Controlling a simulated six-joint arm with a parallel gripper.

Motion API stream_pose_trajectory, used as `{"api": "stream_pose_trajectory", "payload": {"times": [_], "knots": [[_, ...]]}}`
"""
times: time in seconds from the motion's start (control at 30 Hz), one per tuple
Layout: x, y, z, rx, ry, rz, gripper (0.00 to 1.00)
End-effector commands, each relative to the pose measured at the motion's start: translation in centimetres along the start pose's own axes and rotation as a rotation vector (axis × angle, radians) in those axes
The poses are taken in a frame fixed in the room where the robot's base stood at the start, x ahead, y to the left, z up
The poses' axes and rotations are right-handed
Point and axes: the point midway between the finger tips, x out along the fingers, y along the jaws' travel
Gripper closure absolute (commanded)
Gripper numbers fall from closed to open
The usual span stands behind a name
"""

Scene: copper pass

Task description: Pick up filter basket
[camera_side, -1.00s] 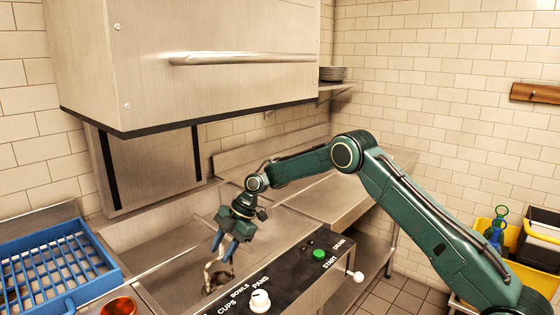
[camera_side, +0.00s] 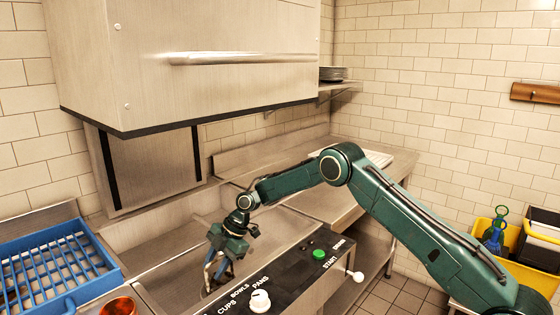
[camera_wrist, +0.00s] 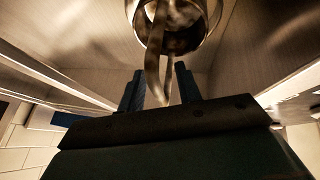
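The filter basket (camera_wrist: 180,42) is a round metal strainer with a brown inside. It is at the top middle of the wrist view, down in the steel sink well. Its curved metal handle (camera_wrist: 153,65) reaches down the picture between the two dark fingers of my gripper (camera_wrist: 160,86). The fingers stand apart with gaps on both sides of the handle, so my gripper is open around it. In the side view my gripper (camera_side: 217,272) points down into the well behind the control panel, and the basket is mostly hidden behind the panel and fingers.
The black control panel (camera_side: 290,275), with a white knob (camera_side: 260,301) and green button (camera_side: 320,254), stands close in front. A blue rack (camera_side: 50,270) and an orange-red round thing (camera_side: 118,306) are at left. The raised steel hood (camera_side: 200,60) hangs above.

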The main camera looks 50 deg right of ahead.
Motion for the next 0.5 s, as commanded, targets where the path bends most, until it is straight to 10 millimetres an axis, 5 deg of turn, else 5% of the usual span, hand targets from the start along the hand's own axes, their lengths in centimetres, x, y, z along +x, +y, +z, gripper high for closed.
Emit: {"api": "stream_pose_trajectory", "payload": {"times": [0.2, 0.37, 0.5], "knots": [[-0.02, 0.00, 0.00, 0.000, 0.000, 0.000, 0.68], [-0.02, -0.01, 0.00, 0.000, 0.000, 0.000, 0.99], [-0.02, -0.02, 0.01, 0.000, 0.000, 0.000, 1.00]]}}
